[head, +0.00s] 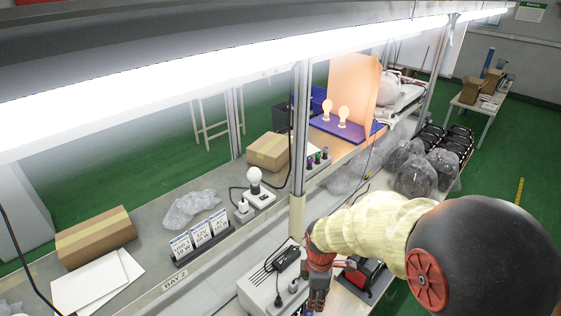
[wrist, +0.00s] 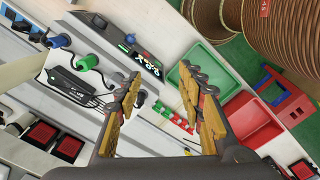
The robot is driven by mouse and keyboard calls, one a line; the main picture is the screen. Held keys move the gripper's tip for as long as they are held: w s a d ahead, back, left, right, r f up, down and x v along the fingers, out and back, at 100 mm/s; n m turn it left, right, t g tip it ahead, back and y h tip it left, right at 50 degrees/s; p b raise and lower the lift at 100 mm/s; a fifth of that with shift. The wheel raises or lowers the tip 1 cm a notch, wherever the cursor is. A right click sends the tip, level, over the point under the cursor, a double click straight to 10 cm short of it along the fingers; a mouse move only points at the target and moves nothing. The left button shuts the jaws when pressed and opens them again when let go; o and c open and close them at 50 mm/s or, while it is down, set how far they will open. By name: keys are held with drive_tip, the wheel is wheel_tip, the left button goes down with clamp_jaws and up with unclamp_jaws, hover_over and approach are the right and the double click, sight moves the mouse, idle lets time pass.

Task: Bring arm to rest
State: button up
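My gripper (head: 318,290) hangs at the lower middle of the head view, at the end of my cream-sleeved arm, over or near a white box (head: 262,291) on the bench. In the wrist view my gripper (wrist: 160,80) has its two yellow-padded fingers well apart with nothing held between them. Beyond the fingers, the wrist view shows a green tray (wrist: 211,70) and a red tray (wrist: 250,120). To the left is the white unit with a black adapter (wrist: 75,86), a blue plug (wrist: 58,41) and a green plug (wrist: 83,63).
A metal post (head: 300,130) rises close to my arm, and a long lit tube (head: 220,75) spans overhead. A lit bulb (head: 254,175) on a white base, a card rack (head: 203,240) and cardboard boxes (head: 96,237) stand on the bench. Clear bags (head: 415,172) lie behind my arm.

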drive_tip(key=s+d+r+m+t+b, duration=0.2)
drive_tip(key=s+d+m+b, duration=0.2)
drive_tip(key=s+m+b, duration=0.3)
drive_tip(key=s+d+r+m+t+b, duration=0.2)
drive_tip(key=s+d+m+b, duration=0.3)
drive_tip(key=m+b, duration=0.5)
drive_tip(key=s+t+b, duration=0.1)
drive_tip(key=s+b, duration=0.1)
drive_tip(key=b, duration=0.2)
drive_tip(key=shift+r+m+t, duration=0.3)
drive_tip(key=shift+s, duration=0.15)
idle(0.4)
